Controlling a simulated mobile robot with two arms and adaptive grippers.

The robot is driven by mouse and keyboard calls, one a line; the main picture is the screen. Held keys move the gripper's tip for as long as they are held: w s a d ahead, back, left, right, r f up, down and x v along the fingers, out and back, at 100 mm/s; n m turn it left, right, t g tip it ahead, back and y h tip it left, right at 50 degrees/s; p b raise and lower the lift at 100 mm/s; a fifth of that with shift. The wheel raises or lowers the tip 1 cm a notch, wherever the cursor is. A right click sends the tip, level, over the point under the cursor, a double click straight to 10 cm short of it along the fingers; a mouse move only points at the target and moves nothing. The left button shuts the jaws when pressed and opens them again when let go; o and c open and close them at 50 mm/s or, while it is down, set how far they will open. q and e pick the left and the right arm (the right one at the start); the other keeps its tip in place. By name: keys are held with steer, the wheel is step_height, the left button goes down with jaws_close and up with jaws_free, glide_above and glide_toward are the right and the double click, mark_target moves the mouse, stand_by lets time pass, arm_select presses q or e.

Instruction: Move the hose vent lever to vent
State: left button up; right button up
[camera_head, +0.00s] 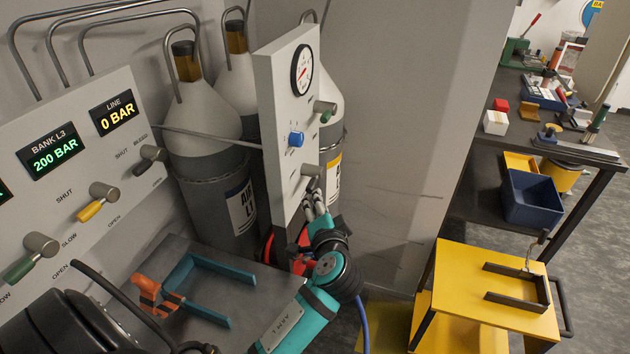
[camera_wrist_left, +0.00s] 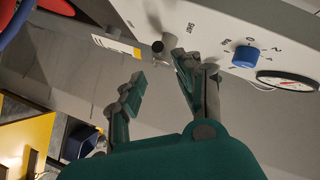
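A narrow grey panel (camera_head: 284,130) stands upright in front of the gas cylinders, with a round gauge (camera_head: 301,70), a blue knob (camera_head: 295,139) and a green-handled lever (camera_head: 325,108). A small grey lever (camera_head: 311,170) sits at the panel's lower end; I take it for the hose vent lever, but its label is unreadable. It shows in the left wrist view (camera_wrist_left: 157,45) as a grey cylinder with a dark end. My left gripper (camera_head: 318,195) is just below it. In the left wrist view its fingers (camera_wrist_left: 160,82) are apart and empty, the lever beyond their tips. My right gripper is not in view.
A wall panel (camera_head: 85,165) with several levers and displays stands at left. A metal bench (camera_head: 245,285) holds a teal bracket (camera_head: 205,318) and an orange piece (camera_head: 152,294). A yellow cart (camera_head: 460,285) and dark workbench (camera_head: 470,150) stand at right.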

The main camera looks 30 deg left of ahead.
mark_target(313, 189)
arm_select(q)
steer(key=p+x, duration=0.2)
steer(key=x, duration=0.8)
steer(key=shift+w+a+f, duration=0.1)
steer(key=shift+w+a, duration=0.05)
steer(key=shift+a, duration=0.05)
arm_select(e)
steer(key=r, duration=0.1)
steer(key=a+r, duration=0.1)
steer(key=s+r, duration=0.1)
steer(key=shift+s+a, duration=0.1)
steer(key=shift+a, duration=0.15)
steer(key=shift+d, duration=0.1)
arm_select(q)
steer(key=shift+c, duration=0.9)
jaws_close()
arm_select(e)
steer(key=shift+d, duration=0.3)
